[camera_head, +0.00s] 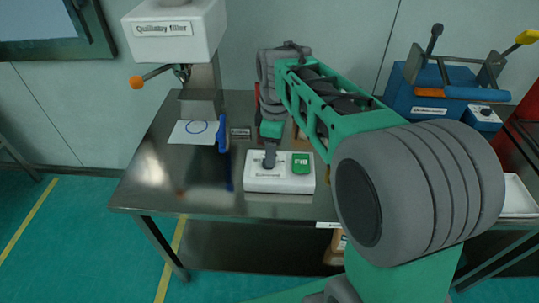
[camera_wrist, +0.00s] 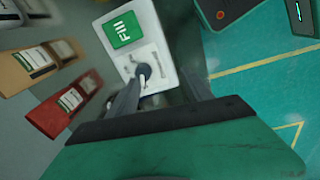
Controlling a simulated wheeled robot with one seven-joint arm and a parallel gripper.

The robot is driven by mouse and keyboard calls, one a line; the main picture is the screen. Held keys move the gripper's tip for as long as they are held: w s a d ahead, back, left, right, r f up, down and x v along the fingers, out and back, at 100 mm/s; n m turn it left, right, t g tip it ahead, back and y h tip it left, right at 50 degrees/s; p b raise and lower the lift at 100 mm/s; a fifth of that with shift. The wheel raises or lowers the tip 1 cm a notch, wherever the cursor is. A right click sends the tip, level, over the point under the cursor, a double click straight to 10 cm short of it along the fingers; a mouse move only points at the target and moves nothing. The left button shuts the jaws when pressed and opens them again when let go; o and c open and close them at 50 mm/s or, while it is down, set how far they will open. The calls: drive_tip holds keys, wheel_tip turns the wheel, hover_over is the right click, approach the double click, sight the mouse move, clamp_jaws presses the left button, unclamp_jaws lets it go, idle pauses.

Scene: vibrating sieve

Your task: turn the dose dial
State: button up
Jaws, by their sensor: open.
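A white control box (camera_head: 253,182) stands near the front edge of the steel table, with a green fill button (camera_head: 301,163) on its right side. In the wrist view the same box shows with the green button (camera_wrist: 124,29) and a small dark round dial (camera_wrist: 144,71) with a pale pointer. My gripper (camera_head: 270,160) is over the box's left part in the head view and covers the dial there. In the wrist view my gripper (camera_wrist: 160,85) is open, with its fingers on either side of the dial. I cannot tell whether they touch it.
A powder filler with an orange-tipped lever (camera_head: 137,82) stands at the back left, a white sheet (camera_head: 193,132) below it. A blue machine (camera_head: 432,95) stands at the right. Red and tan boxes (camera_wrist: 65,103) lie beside the control box. The table's left front is clear.

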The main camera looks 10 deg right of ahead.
drive_tip(key=w+f+n, duration=0.1)
drive_tip(key=w+n, duration=0.1)
drive_tip(key=w+f+n, duration=0.1)
drive_tip(key=w+n, duration=0.1)
drive_tip(key=w+n+g, duration=0.1)
drive_tip(key=w, duration=0.1)
drive_tip(key=shift+d+f+n, duration=0.15)
drive_tip(key=shift+f+n, duration=0.25)
wheel_tip(320, 180, down, 8)
drive_tip(key=shift+r+p, duration=0.25)
drive_tip(key=shift+p, duration=0.1)
clamp_jaws()
